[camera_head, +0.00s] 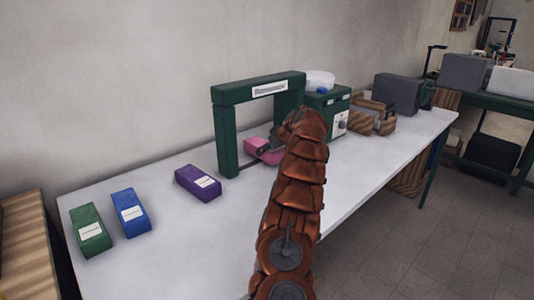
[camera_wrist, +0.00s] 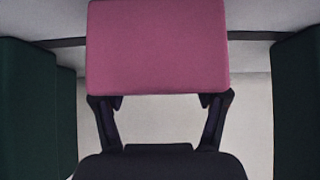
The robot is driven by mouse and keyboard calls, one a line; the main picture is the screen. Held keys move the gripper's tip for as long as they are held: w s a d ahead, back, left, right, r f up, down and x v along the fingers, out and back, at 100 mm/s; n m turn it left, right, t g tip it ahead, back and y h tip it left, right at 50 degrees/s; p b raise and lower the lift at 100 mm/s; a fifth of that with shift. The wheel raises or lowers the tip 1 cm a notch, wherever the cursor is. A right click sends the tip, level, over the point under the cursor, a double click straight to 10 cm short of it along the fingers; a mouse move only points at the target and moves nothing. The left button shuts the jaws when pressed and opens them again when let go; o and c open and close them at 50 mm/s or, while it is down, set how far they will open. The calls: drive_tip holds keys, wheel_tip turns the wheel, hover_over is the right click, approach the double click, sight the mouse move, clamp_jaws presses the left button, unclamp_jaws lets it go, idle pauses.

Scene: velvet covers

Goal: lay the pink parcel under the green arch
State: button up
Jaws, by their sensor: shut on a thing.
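The green arch (camera_head: 226,140) stands on the white table. Its two posts also show at the left (camera_wrist: 38,110) and right (camera_wrist: 298,105) edges of the wrist view. The pink parcel (camera_head: 256,147) is at the arch's opening in the head view, partly hidden by my arm. In the wrist view the pink parcel (camera_wrist: 157,45) lies between the posts, apart from both. My gripper (camera_wrist: 159,103) is shut on the pink parcel. Its fingers reach the parcel's near edge. I cannot tell whether the parcel touches the table.
On the white table (camera_head: 175,260), a purple parcel (camera_head: 198,183) lies left of the arch, with blue (camera_head: 130,212) and green (camera_head: 90,229) parcels farther left. A green machine (camera_head: 328,112) stands close right of the arch. A wooden crate (camera_head: 372,118) and a grey box (camera_head: 398,93) stand beyond.

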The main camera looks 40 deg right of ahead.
drive_tip(key=shift+a+f, duration=0.1)
drive_tip(key=shift+f, duration=0.5)
drive_tip(key=shift+f, duration=0.15)
drive_tip(key=o, duration=1.5)
drive_tip(key=shift+c, duration=0.2)
drive_tip(key=shift+s+r, duration=0.1)
drive_tip(key=shift+r, duration=0.15)
drive_tip(key=b+v, duration=0.1)
drive_tip(key=v, duration=1)
drive_tip(key=shift+s+r, duration=0.25)
